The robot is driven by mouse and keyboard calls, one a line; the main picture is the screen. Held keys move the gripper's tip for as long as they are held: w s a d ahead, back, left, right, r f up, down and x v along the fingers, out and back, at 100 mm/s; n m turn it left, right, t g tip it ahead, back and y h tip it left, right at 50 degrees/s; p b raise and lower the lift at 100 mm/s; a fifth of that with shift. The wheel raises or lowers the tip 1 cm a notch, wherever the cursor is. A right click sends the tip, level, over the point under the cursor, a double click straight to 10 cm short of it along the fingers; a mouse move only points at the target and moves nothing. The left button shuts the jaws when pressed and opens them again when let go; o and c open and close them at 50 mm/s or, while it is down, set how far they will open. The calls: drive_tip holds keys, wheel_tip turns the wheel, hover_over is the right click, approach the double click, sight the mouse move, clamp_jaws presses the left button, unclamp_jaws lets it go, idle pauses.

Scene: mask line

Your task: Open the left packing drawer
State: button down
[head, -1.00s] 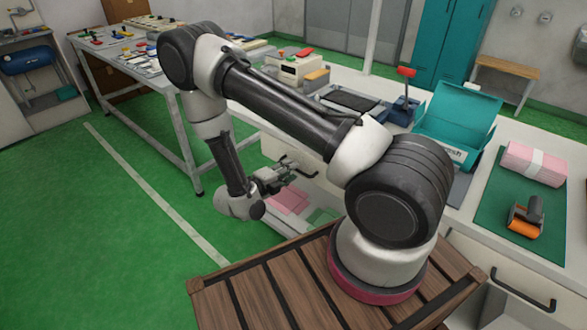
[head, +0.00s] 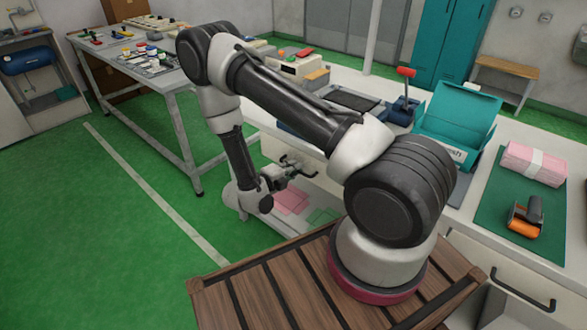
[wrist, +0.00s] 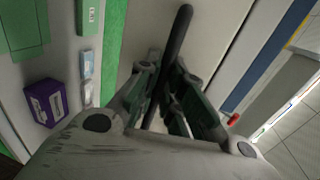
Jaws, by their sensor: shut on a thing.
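The left packing drawer shows as a pale front (wrist: 218,28) in the wrist view, with a dark bar handle (wrist: 179,32) across it. My gripper (wrist: 172,92) is shut around this handle, with its green-padded fingers on either side of the bar. In the head view my gripper (head: 291,172) is low against the bench front, beyond my arm. The pale drawer front (head: 272,148) shows only in part there, since my arm hides much of it. I cannot tell whether the drawer stands out from the bench at all.
A lower shelf holds pink sheets (head: 291,201); a purple box (wrist: 46,102) shows in the wrist view. Another bar handle (head: 523,292) is at the right. On the bench are a teal box (head: 462,112) and a tape dispenser (head: 526,217). Green floor at left is clear.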

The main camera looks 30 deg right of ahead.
drive_tip(key=f+v, duration=0.2)
drive_tip(key=v, duration=1.1)
drive_tip(key=a+f+v, duration=0.1)
drive_tip(key=f+v, duration=0.2)
drive_tip(key=v, duration=1)
drive_tip(key=shift+s+f, duration=0.35)
drive_tip(key=shift+a, duration=0.1)
drive_tip(key=c, duration=1.5)
unclamp_jaws()
drive_tip(key=v, duration=1.2)
